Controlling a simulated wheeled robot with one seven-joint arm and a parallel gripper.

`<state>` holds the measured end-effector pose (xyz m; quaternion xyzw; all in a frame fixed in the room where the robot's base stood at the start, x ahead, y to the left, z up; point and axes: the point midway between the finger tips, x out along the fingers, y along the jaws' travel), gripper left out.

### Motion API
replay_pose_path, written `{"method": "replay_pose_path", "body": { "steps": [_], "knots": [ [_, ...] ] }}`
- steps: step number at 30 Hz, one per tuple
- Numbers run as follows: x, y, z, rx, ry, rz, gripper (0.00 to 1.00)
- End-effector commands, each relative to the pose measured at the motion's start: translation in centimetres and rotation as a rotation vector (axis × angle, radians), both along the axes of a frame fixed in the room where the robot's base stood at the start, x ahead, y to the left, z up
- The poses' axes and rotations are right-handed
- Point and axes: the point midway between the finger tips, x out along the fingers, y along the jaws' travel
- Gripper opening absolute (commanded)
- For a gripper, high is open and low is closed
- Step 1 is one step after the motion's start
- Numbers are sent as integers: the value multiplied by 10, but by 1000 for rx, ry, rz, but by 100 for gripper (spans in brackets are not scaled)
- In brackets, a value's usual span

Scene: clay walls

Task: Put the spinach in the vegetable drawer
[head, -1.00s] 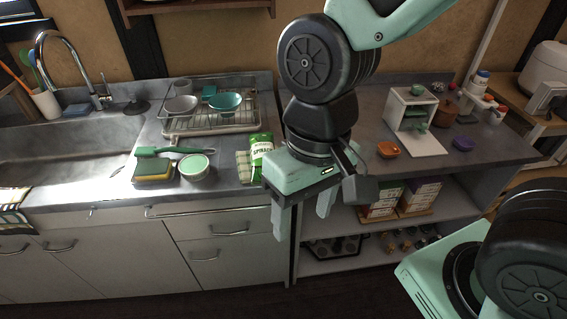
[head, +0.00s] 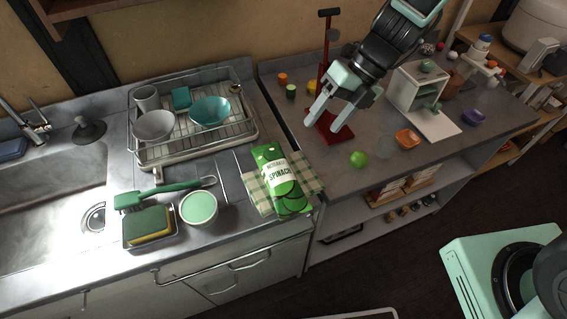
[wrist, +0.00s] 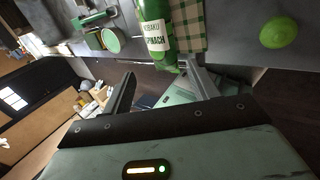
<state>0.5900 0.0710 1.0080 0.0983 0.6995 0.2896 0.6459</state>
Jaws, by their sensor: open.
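The spinach is a green bag with a white label (head: 281,177), lying on a green checked cloth (head: 253,189) at the right front of the sink counter. In the wrist view the spinach (wrist: 156,36) appears at the top, just beyond my fingertips. My gripper (head: 318,121) is open and empty in the head view, up and right of the spinach and apart from it. Its two fingers (wrist: 158,72) stand spread in the wrist view. Closed drawer fronts (head: 217,285) are below the sink counter; I cannot tell which is the vegetable drawer.
A dish rack (head: 195,142) with bowls stands behind the spinach. A green-lidded bowl (head: 199,208) and a sponge (head: 148,224) lie to its left. On the right counter are a red stand (head: 325,70), a lime (head: 358,159) and a small white cabinet (head: 420,87) with its front lowered.

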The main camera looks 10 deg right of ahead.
Motion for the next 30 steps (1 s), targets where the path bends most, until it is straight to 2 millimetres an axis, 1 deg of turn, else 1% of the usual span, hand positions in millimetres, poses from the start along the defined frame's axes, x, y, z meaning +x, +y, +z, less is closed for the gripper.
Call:
{"method": "replay_pose_path", "body": {
  "steps": [5,12,15,18,26,30],
  "knots": [
    [-5,14,-25,-2,10,-5,60],
    [-13,40,-68,-2,8,-2,60],
    [-15,50,-84,-2,7,-2,60],
    [-16,57,-95,-2,5,-1,60],
    [-18,67,-110,-1,4,-1,60],
    [-19,79,-128,-3,5,0,60]
  ]
}}
